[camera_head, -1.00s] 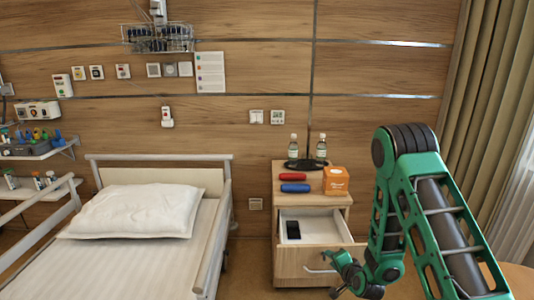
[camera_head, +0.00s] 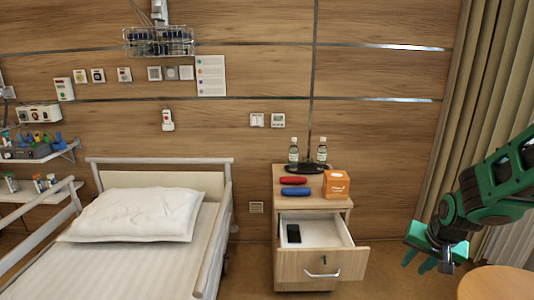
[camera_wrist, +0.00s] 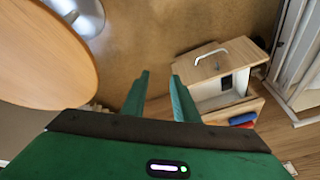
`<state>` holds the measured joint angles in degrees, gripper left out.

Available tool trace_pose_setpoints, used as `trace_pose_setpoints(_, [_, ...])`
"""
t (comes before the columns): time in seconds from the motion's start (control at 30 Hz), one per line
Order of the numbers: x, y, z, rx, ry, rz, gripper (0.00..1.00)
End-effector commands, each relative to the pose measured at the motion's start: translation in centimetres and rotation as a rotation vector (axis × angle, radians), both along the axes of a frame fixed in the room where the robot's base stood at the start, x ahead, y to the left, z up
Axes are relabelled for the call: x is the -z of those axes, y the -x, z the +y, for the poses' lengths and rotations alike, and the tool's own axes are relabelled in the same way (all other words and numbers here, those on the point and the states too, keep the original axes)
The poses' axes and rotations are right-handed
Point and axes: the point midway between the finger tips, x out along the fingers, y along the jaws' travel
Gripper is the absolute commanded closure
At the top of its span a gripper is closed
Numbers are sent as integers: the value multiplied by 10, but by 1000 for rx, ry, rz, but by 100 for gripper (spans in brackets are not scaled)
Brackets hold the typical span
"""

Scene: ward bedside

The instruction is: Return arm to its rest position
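My green arm is folded at the right side of the head view, with my gripper (camera_head: 428,262) low and to the right of the bedside cabinet, apart from it. In the wrist view my gripper (camera_wrist: 158,95) shows two green fingers standing apart with only floor between them, so it is open and empty. The bedside cabinet (camera_head: 290,270) stands right of the bed with its top drawer (camera_head: 345,258) pulled open. A dark phone (camera_head: 293,233) lies in the drawer. The drawer front with its handle also shows in the wrist view (camera_wrist: 225,65).
On the cabinet top are a red case (camera_head: 293,180), a blue case (camera_head: 296,191), an orange box (camera_head: 336,184) and two bottles on a dark tray. A round wooden table (camera_head: 495,283) is at lower right. The bed (camera_head: 130,262) is left. Floor is clear between cabinet and table.

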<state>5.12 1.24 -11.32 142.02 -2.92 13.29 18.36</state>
Motion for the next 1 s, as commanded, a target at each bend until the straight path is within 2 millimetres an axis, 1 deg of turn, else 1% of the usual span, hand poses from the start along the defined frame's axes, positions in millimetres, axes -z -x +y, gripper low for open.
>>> trace_pose_setpoints(0.03, [-12,17,-6,1,8,23,73])
trace_pose_setpoints(0.17, [-33,68,-16,-7,18,114,73])
trace_pose_setpoints(0.2, [-39,84,-19,-8,19,140,73])
trace_pose_setpoints(0.27, [-48,109,-21,-9,16,181,73])
trace_pose_setpoints(0.3, [-53,126,-21,-11,11,207,73])
trace_pose_setpoints(0.37, [-61,151,-21,-13,1,246,73])
trace_pose_setpoints(0.4, [-66,167,-20,-15,-7,270,73])
trace_pose_setpoints(0.5, [-76,202,-17,-18,-29,322,73])
trace_pose_setpoints(0.6, [-82,229,-12,-23,-51,361,73])
trace_pose_setpoints(0.7, [-86,245,-10,-27,-66,385,73])
trace_pose_setpoints(0.77, [-87,250,-9,-29,-73,394,73])
trace_pose_setpoints(1.0, [-87,253,-8,-30,-76,400,73])
